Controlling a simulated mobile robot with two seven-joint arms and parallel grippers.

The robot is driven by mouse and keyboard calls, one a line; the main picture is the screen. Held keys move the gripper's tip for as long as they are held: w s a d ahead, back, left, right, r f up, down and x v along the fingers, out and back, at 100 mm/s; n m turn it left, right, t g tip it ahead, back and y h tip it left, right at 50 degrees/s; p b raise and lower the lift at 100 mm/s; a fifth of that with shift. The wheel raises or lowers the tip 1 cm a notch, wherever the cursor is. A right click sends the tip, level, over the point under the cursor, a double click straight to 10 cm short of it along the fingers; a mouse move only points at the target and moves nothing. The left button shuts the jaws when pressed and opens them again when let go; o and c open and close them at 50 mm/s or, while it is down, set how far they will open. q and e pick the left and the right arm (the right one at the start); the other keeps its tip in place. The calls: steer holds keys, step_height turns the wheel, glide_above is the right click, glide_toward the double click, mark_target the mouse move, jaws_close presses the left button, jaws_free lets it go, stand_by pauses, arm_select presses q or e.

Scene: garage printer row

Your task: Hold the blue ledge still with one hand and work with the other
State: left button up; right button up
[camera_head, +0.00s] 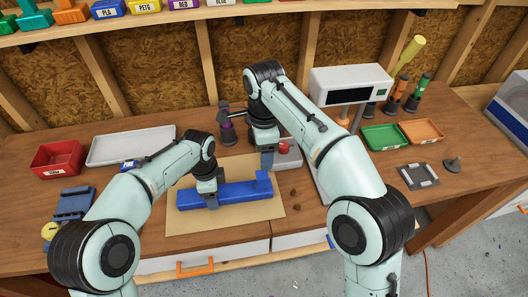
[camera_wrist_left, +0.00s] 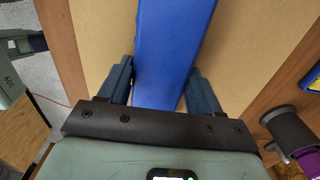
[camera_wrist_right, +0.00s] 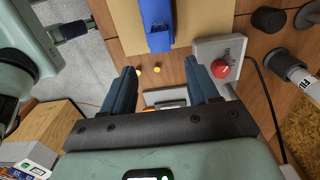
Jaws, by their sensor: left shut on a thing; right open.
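The blue ledge (camera_head: 235,193) lies on a tan mat (camera_head: 185,222) on the wooden bench. It is a long bar with a raised block at its right end. My left gripper (camera_head: 212,201) is shut on the ledge left of its middle, and the left wrist view shows the bar (camera_wrist_left: 172,50) between the two fingers (camera_wrist_left: 158,90). My right gripper (camera_head: 267,163) is open and empty beyond the ledge's right end. In the right wrist view the ledge's end (camera_wrist_right: 158,25) lies ahead of the open fingers (camera_wrist_right: 165,85).
A red button on a grey box (camera_wrist_right: 221,68) sits near my right gripper. Two small yellowish pieces (camera_wrist_right: 156,70) lie on the bench. A red bin (camera_head: 58,158) and a white tray (camera_head: 130,147) stand at the left. Green (camera_head: 385,137) and orange (camera_head: 421,131) trays stand at the right.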

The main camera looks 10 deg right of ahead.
mark_target(264, 174)
steer(key=shift+f, duration=6)
steer(key=shift+c, duration=0.3)
steer(key=c, duration=1)
